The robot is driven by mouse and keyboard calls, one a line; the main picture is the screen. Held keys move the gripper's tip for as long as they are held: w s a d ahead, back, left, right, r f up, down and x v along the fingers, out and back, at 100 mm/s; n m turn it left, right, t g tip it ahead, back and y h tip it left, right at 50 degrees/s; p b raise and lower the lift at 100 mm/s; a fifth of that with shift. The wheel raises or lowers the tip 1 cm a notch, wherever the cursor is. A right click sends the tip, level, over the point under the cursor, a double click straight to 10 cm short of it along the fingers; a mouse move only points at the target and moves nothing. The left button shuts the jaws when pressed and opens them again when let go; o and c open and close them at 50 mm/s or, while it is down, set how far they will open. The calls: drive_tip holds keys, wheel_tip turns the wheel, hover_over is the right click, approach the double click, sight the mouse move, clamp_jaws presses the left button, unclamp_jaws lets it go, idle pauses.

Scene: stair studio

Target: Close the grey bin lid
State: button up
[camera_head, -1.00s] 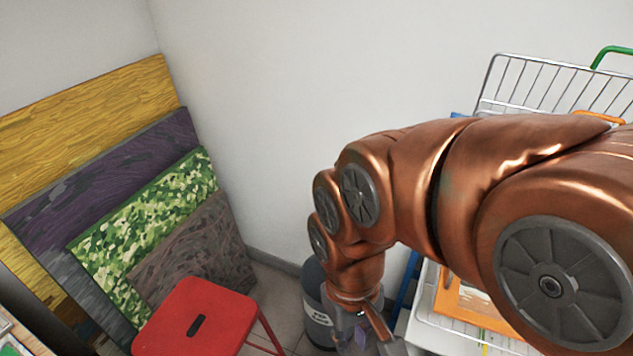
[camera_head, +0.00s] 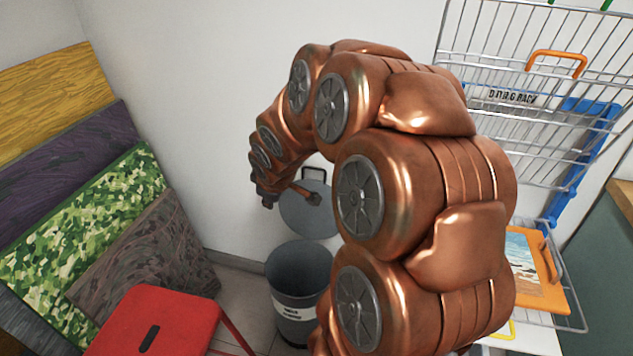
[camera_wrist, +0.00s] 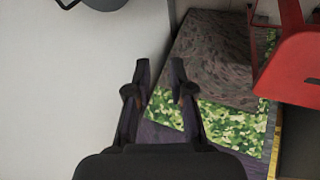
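The grey bin (camera_head: 297,283) stands on the floor against the wall, with its dark inside showing. Its round grey lid (camera_head: 312,219) is tilted up behind the opening, with a dark loop handle at its top edge. My arm's end is beside and in front of the lid in the head view; I cannot tell from there whether it touches. In the wrist view my gripper (camera_wrist: 159,78) has two dark fingers spread apart with nothing between them. A grey rounded edge with a dark loop, likely the lid (camera_wrist: 98,4), shows at the top left there, apart from the fingers.
A red stool (camera_head: 157,322) stands left of the bin. Patterned boards (camera_head: 88,215) lean on the wall behind it. A wire rack (camera_head: 520,75) with an orange-framed picture (camera_head: 527,268) is on the right. The wall above the bin is bare.

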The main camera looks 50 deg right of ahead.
drive_tip(key=w+d+f+n+t+h+b, duration=0.1)
drive_tip(key=w+d+f+t+b, duration=0.15)
drive_tip(key=d, duration=0.45)
drive_tip(key=w+d+f+n+t+b, duration=0.2)
drive_tip(key=w+d+f+b, duration=0.15)
drive_tip(key=d, duration=0.35)
drive_tip(key=n+t+b, duration=0.3)
drive_tip(key=t+b, duration=0.1)
hover_over(318, 184)
drive_tip(key=shift+h, duration=0.4)
drive_tip(key=shift+f, duration=4)
clamp_jaws()
